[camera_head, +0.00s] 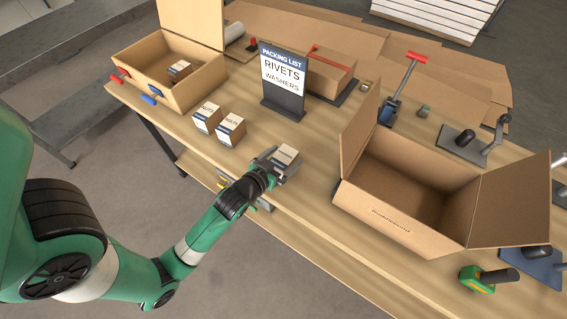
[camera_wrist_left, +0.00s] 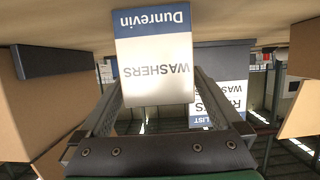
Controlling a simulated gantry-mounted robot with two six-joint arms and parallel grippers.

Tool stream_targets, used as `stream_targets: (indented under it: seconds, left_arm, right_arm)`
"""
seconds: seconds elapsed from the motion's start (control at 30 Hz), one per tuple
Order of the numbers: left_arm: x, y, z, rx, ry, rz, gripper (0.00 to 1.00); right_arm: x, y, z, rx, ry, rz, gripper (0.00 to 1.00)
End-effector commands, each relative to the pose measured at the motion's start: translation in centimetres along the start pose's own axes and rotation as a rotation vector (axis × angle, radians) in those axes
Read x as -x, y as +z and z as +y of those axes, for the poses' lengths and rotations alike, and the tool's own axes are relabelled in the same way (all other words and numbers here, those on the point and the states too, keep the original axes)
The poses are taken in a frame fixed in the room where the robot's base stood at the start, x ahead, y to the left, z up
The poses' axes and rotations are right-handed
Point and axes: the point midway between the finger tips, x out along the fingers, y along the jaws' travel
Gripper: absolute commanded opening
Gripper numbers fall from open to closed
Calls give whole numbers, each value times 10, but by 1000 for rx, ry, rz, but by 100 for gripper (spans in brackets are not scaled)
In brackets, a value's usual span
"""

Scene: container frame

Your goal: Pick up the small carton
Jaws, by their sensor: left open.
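A small white, blue-topped carton marked WASHERS (camera_head: 285,156) is near the front edge of the workbench. It shows large and upside down in the left wrist view (camera_wrist_left: 155,65). My left gripper (camera_head: 279,162) is at this carton. In the wrist view its open fingers (camera_wrist_left: 158,105) lie to either side of the carton's near end; I cannot tell whether they touch it. Two similar small cartons, marked NUTS (camera_head: 207,118) and BOLTS (camera_head: 231,129), stand to the left. My right gripper is not in view.
A packing list stand (camera_head: 284,80) reading RIVETS and WASHERS is behind the carton. An open cardboard box (camera_head: 390,220) stands to the right. A wooden bin (camera_head: 178,75) with a small carton inside is at the left. A tape dispenser (camera_head: 480,280) is at the front right.

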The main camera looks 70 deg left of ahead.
Motion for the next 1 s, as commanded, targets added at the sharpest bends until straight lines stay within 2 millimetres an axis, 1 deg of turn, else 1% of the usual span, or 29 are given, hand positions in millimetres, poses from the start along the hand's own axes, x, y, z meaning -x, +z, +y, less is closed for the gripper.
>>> stream_targets:
  seconds: [0.07,0.17,0.3,0.57,0.6,0.63,0.9,1.0]
  left_arm:
    - [0,0,0,0,0,0,100]
    - [1,0,0,0,0,0,84]
    - [1,0,0,0,0,0,59]
    - [1,0,0,0,0,0,12]
    - [1,0,0,0,0,0,5]
    - [1,0,0,0,0,0,0]
    - [1,-2,0,0,0,2,0]
    - [3,-6,0,0,0,3,0]
  right_arm:
    - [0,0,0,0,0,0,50]
    - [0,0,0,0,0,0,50]
    - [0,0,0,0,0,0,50]
    - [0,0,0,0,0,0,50]
    - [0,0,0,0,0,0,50]
    - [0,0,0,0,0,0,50]
    - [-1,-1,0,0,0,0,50]
    - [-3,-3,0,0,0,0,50]
